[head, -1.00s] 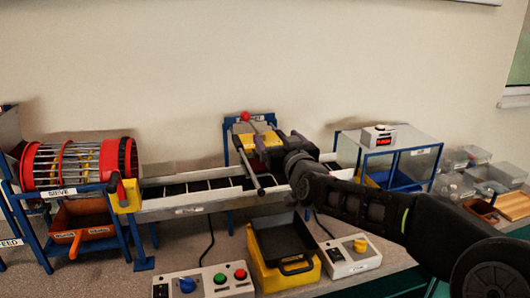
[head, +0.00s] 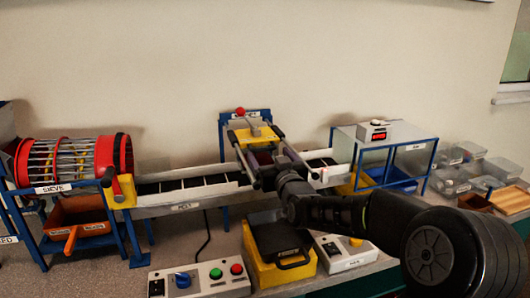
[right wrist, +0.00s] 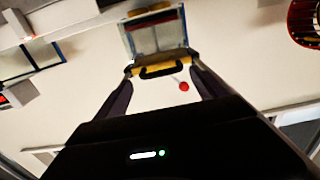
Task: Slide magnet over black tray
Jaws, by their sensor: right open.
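The magnet is a yellow block (head: 256,134) on two grey rails at the blue frame behind the conveyor. In the right wrist view its yellow front (right wrist: 178,61) and black handle (right wrist: 161,70) show just beyond my fingertips. My right gripper (head: 272,162) is open and points at the magnet from the front, above the belt. In the right wrist view its fingers (right wrist: 163,84) stand to either side of the handle's line, with nothing clearly held. The black tray (head: 280,237) rests on a yellow stand in front of the conveyor, below my right wrist. My left gripper is not in view.
The conveyor (head: 190,196) runs from the red sieve drum (head: 68,163) to a clear-walled blue bin frame (head: 398,160). A red knob (head: 240,111) tops the magnet frame. Control boxes (head: 200,279) and (head: 345,250) another box flank the tray. Clear containers (head: 465,172) stand at the far right.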

